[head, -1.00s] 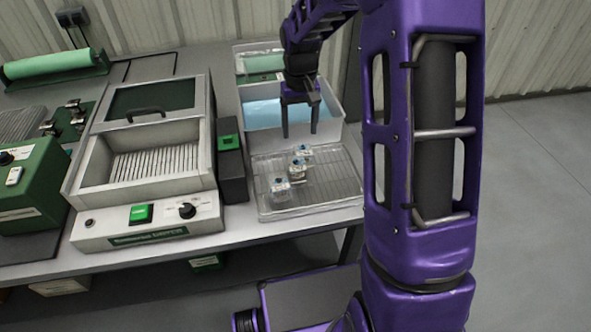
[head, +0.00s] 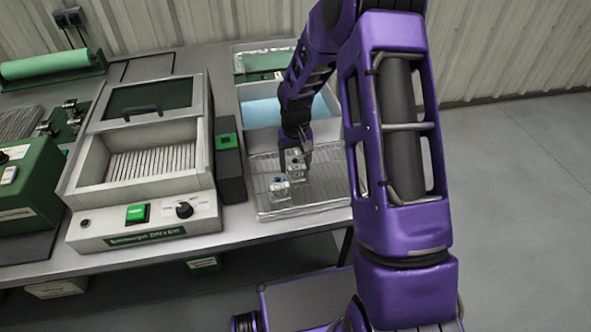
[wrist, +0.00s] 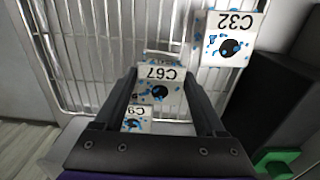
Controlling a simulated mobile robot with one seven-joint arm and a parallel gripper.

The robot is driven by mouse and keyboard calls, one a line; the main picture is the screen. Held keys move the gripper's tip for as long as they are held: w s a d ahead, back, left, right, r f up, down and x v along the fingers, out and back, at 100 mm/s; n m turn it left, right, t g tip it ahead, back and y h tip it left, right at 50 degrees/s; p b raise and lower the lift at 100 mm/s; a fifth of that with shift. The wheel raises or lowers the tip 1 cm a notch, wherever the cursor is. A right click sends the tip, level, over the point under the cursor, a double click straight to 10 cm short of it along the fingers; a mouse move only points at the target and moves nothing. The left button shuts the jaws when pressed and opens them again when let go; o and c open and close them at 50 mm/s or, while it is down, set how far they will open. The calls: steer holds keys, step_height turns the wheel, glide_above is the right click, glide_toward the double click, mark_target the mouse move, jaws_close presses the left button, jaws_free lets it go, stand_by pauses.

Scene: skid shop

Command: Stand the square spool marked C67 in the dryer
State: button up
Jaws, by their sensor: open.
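The square spool marked C67 (wrist: 160,87) is white with blue specks and a dark hole, and lies between my gripper's fingers in the wrist view. In the head view it shows partly under the gripper (head: 297,169). My gripper (wrist: 160,76) is open, its fingers on either side of C67; contact cannot be told. In the head view my gripper (head: 294,158) is low over the wire rack. The dryer (head: 150,212) stands left on the bench, its ribbed chamber open and empty, with a handled dark panel behind.
A spool marked C32 (wrist: 230,42) stands close by; it is front left on the rack (head: 318,200). Another spool (wrist: 137,120), its mark partly hidden, lies close behind C67. A dark box with a green top (head: 228,142) separates rack and dryer.

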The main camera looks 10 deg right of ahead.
mark_target(296, 164)
steer(key=shift+f, duration=0.1)
steer(key=shift+c, duration=0.3)
jaws_close()
steer(key=r, duration=0.6)
steer(key=r+p, duration=0.1)
steer(key=r, duration=0.2)
steer(key=shift+s+r, duration=0.1)
steer(key=shift+s, duration=0.2)
steer(key=s+f, duration=0.2)
steer(key=s, duration=0.5)
steer(key=shift+s+a+f, duration=0.15)
